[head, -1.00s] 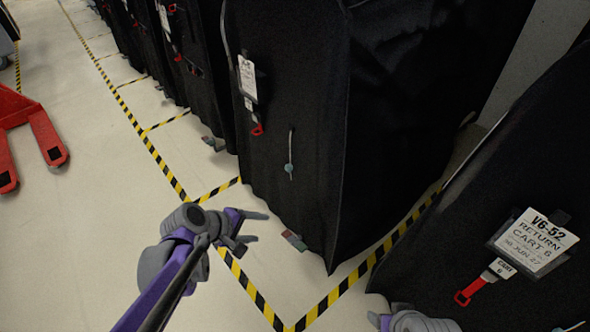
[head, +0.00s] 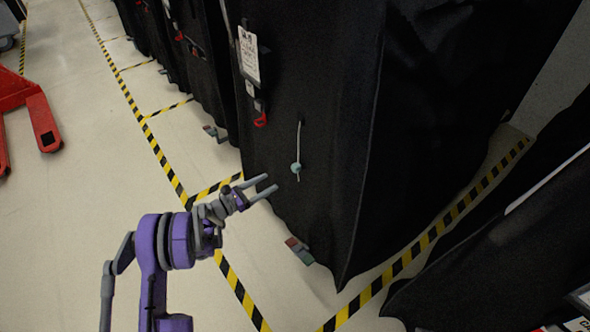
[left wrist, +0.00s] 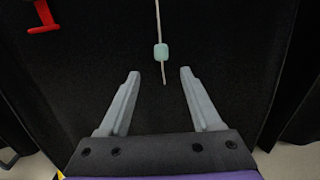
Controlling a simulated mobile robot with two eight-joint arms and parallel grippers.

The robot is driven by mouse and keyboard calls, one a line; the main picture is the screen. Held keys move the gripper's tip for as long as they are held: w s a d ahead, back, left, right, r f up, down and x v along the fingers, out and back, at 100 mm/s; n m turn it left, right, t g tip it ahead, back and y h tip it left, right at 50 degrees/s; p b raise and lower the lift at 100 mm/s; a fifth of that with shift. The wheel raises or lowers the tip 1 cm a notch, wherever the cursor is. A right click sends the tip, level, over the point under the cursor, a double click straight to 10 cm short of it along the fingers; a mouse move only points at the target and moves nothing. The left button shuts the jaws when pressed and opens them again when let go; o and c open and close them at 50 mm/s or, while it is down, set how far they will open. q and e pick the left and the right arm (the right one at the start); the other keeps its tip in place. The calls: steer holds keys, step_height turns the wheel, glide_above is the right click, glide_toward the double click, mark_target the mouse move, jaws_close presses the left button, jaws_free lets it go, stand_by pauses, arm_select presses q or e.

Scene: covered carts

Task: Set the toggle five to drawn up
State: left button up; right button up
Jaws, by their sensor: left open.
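The toggle (head: 296,168) is a small teal bead on a pale cord (head: 299,140) that hangs down the front of a black covered cart (head: 330,90). A short tail of cord shows below the bead. In the left wrist view the toggle (left wrist: 161,51) lies ahead of the fingertips, roughly centred between them, and the cord's lower end reaches toward the gap. My left gripper (head: 271,186) is open and empty, just left of and below the toggle, apart from it. It also shows in the left wrist view (left wrist: 159,72). My right gripper is not seen.
A white label (head: 249,54) and a red tag (head: 260,120) hang left of the cord. Another covered cart (head: 510,255) stands at the right. Yellow-black tape (head: 237,284) marks the floor. A red pallet jack (head: 40,115) stands at the left, with clear floor between.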

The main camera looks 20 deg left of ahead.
mark_target(293, 169)
arm_select(q)
steer(key=b+x, duration=0.1)
steer(key=x, duration=0.9)
steer(key=shift+w+d+r, duration=0.1)
steer(key=shift+d, duration=0.1)
jaws_close()
stand_by(1.1)
